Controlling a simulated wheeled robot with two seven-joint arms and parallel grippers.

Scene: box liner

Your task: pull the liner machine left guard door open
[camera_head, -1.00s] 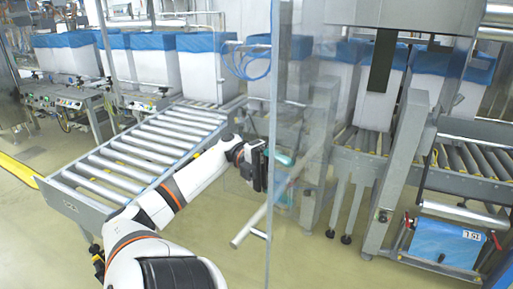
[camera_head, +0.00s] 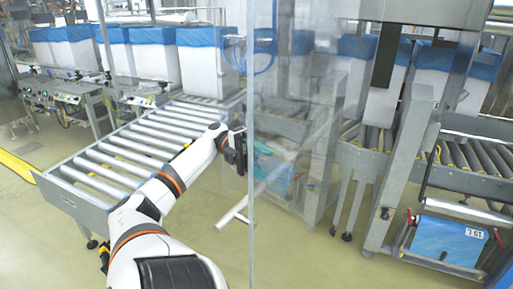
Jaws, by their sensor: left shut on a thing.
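The left guard door (camera_head: 290,110) is a clear, see-through panel. Its free edge stands upright near the middle of the view, and the panel reaches right toward the machine frame. My left gripper (camera_head: 240,150) is at that free edge, about halfway down, and is shut on the door. Its fingertips are small and partly hidden, so the exact grip point cannot be made out. A pale bar (camera_head: 232,213) slants across the lower part of the door edge. My right gripper is not in view.
A roller conveyor (camera_head: 140,148) runs under my left arm. White boxes with blue liners (camera_head: 203,62) line up at the back. The machine frame (camera_head: 400,170) and a blue film roll (camera_head: 447,240) stand at right. Floor (camera_head: 310,265) is clear in front.

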